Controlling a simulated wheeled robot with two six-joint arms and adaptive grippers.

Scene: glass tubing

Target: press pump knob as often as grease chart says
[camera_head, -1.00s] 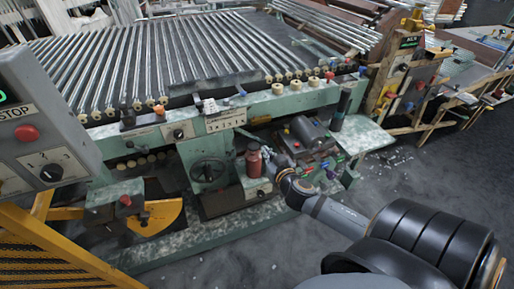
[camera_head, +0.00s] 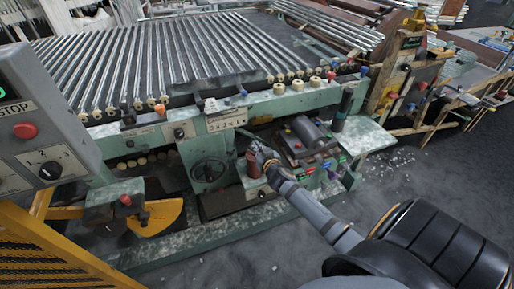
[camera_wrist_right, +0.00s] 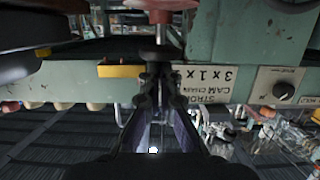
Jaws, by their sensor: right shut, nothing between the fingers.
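The grease pump is a dark red cylinder (camera_head: 254,166) on the green machine's front ledge. Its red knob (camera_wrist_right: 160,8) on a thin metal stem shows at the top edge of the right wrist view, cut off by the frame. My right gripper (camera_head: 257,148) is at the pump's top in the head view and covers the knob there. It is shut and empty; its fingertips (camera_wrist_right: 158,72) are close to the stem in the wrist view. I cannot tell whether they touch. The grease chart (camera_head: 227,121) is a pale plate reading about "3 x 1 x 4". My left gripper is not in view.
A handwheel (camera_head: 209,171) is left of the pump. A dark motor (camera_head: 308,134) with coloured parts is to its right. A grey control box (camera_head: 40,140) with a red button and a yellow guard (camera_head: 50,245) stand at the left.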

